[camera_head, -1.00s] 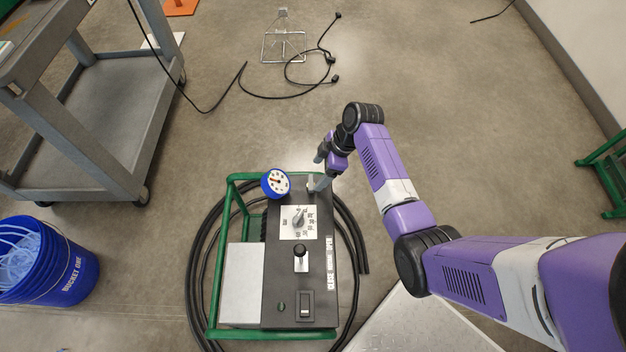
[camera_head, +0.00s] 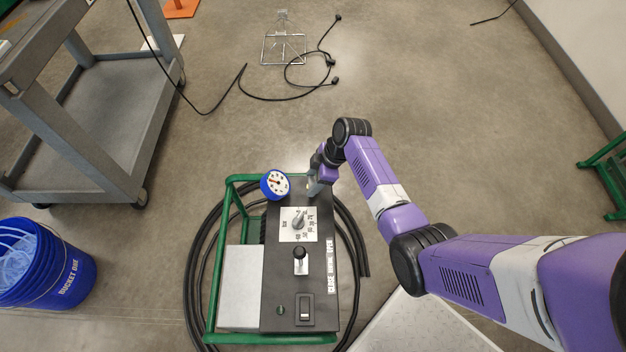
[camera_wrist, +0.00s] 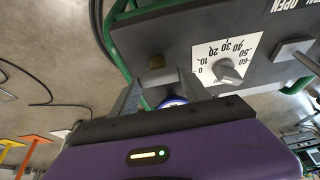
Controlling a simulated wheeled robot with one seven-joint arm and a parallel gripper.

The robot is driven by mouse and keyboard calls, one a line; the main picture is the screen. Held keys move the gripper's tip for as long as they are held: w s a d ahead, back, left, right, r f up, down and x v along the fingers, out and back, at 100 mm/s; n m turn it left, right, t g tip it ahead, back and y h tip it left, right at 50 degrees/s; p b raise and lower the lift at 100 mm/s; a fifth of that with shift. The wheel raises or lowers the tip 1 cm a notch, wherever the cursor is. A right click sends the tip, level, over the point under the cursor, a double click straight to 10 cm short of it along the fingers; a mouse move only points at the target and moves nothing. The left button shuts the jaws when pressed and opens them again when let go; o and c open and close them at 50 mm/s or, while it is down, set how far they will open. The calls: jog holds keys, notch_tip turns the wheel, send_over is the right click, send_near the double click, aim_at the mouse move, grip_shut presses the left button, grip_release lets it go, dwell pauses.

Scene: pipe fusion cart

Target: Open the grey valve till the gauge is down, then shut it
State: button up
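The pressure gauge (camera_head: 275,184), blue-rimmed with a white face, stands at the far end of the cart's black panel (camera_head: 275,260); its needle is too small to read. Its blue rim (camera_wrist: 172,101) shows partly behind my gripper in the wrist view. My gripper (camera_head: 316,188) is at the panel's far right corner, just right of the gauge. The grey valve is not clearly visible; the fingers cover that corner. I cannot tell whether they touch it.
A numbered dial with a grey knob (camera_head: 298,221), a black-knobbed lever (camera_head: 300,258) and a switch (camera_head: 305,309) sit on the panel. A green frame (camera_head: 212,280) and black hose surround it. A grey trolley (camera_head: 100,130) and blue bucket (camera_head: 48,262) stand left.

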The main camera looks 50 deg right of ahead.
jog(key=shift+c, duration=0.8)
jog(key=shift+s+m+p, duration=0.1)
jog(key=shift+m+p, duration=0.3)
jog(key=shift+a+r+m+t+h+p, duration=0.15)
jog(key=shift+m+t+h+p, duration=0.25)
jog(key=shift+m+p, duration=0.5)
jog(key=m+h+p, duration=0.1)
jog(key=m, duration=0.1)
jog(key=m+h+p, duration=0.1)
jog(key=m+p, duration=0.1)
jog(key=m, duration=0.1)
jog(key=shift+a+m, duration=0.15)
jog(key=shift+m, duration=0.15)
jog(key=m+h+p, duration=0.1)
jog(key=m, duration=0.3)
jog(key=shift+a+m+h+p, duration=0.1)
jog(key=shift+m+h+p, duration=0.2)
jog(key=shift+h+p, duration=0.1)
jog(key=m, duration=0.2)
jog(key=m+h, duration=0.1)
jog(key=m, duration=0.1)
jog(key=shift+f+g, duration=0.2)
jog(key=shift+g, duration=0.1)
